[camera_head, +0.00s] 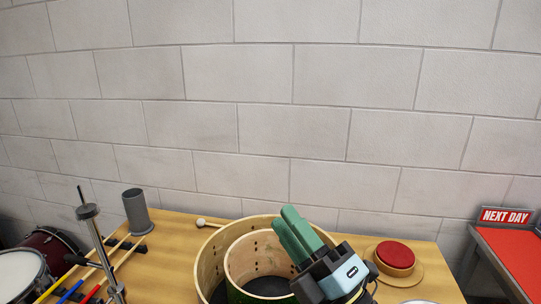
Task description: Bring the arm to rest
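My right gripper (289,218) rises from the bottom edge in the head view, with green fingers pointing up and to the left. Its two fingers lie close together with no clear gap, and nothing shows between them. It appears in front of the right part of the round wooden drum shells (212,262) and hides some of their rims. I cannot tell its exact height above the bench. My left gripper is not in view.
The wooden bench (180,240) carries a grey cylinder (137,212), a mallet (203,222) and a red round pad (396,255). A metal stand (98,240) and drums (20,275) stand at left. A red-topped table (515,255) with a "NEXT DAY" sign (505,216) is at right.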

